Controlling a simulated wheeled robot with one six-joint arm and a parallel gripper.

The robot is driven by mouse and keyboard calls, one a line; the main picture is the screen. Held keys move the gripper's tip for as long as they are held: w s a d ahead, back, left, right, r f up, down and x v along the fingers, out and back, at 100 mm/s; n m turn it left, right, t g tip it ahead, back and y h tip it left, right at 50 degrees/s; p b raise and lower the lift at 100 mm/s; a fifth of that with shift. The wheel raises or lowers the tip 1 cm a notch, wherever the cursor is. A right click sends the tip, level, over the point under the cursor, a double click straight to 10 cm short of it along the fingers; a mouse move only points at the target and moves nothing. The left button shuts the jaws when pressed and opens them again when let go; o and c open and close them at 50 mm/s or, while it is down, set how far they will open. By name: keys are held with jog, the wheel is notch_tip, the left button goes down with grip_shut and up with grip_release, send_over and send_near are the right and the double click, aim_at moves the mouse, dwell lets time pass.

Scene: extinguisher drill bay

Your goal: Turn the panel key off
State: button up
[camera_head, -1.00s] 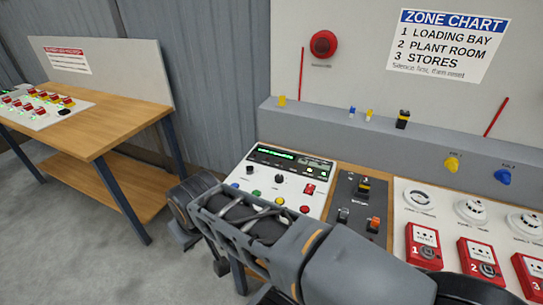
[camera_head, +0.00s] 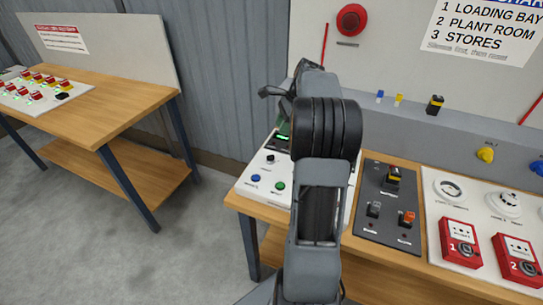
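The white control panel (camera_head: 250,188) stands on the wooden bench, left of the dark switch plate. Its green-lit display (camera_head: 282,137), a small black knob (camera_head: 270,158), a blue button (camera_head: 256,178) and a green button (camera_head: 280,186) show at its left side. My arm covers the panel's middle and right, so I cannot make out the panel key there. My gripper (camera_head: 284,96) is over the back of the panel, mostly hidden behind my wrist. I cannot tell whether its fingers are open or shut, or whether they touch anything.
The dark switch plate (camera_head: 388,234) and red call points (camera_head: 461,243) lie right of my arm. A grey ledge (camera_head: 465,130) with small coloured items runs behind. A second wooden bench (camera_head: 120,72) stands at the left, with open floor (camera_head: 200,240) between the benches.

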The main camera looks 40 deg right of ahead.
aim_at(272, 156)
jog(key=shift+m, duration=0.6)
jog(key=x, duration=0.4)
jog(key=d+x, duration=0.1)
jog(key=x, duration=0.8)
jog(key=shift+w+d+f, duration=0.1)
jog(key=shift+f, duration=0.55)
grip_shut()
